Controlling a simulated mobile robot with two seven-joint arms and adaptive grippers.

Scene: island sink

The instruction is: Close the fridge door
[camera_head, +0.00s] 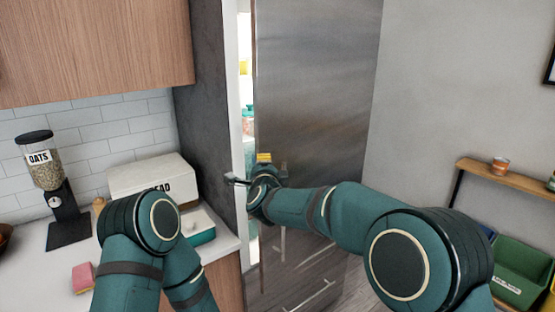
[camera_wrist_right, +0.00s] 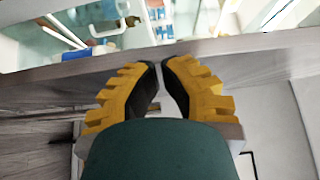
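The fridge door (camera_head: 315,90) is a tall brushed-steel panel in the head view. It stands ajar, with a narrow gap along its left edge showing the bright fridge interior (camera_head: 247,115). My right gripper (camera_head: 264,157) is at the door's left edge, at mid-height. In the right wrist view, the yellow-padded fingers (camera_wrist_right: 161,63) have their tips nearly together with nothing between them. They point towards the door edge (camera_wrist_right: 215,48), with lit shelves (camera_wrist_right: 170,18) beyond it. Whether they touch the door is unclear. My left gripper is out of view; only its arm shows.
A counter (camera_head: 35,270) at left holds an oats dispenser (camera_head: 42,170), a white bread box (camera_head: 150,172) and a pink sponge (camera_head: 83,277). A wall shelf (camera_head: 515,178) and a green bin (camera_head: 520,265) stand at right. Some floor shows beside the door.

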